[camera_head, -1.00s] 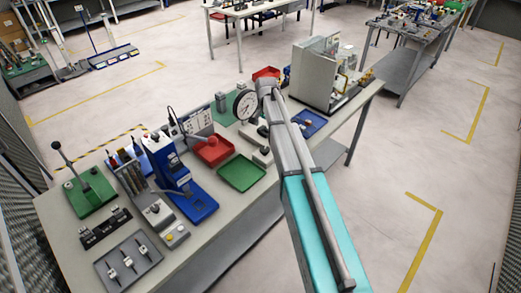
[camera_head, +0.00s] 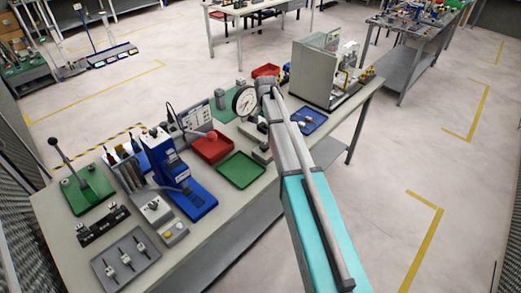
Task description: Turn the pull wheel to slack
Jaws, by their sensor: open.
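I cannot make out the pull wheel. A round white dial gauge (camera_head: 245,101) stands upright on the workbench (camera_head: 222,232), towards its far half. A grey block-like fixture (camera_head: 262,153) sits in front of the gauge, partly covered by my arm. My grey and turquoise arm reaches in from the lower right, and its far end shows just right of the gauge. My gripper cannot be made out; the arm seems to hide it. I cannot tell whether anything touches the fixture.
A red tray (camera_head: 212,148) and a green tray (camera_head: 241,170) lie left of my arm. A blue press (camera_head: 170,170) and a green lever fixture (camera_head: 84,190) stand further left. A grey cabinet (camera_head: 312,75) and blue tray (camera_head: 309,120) are at the right. The floor right of the bench is clear.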

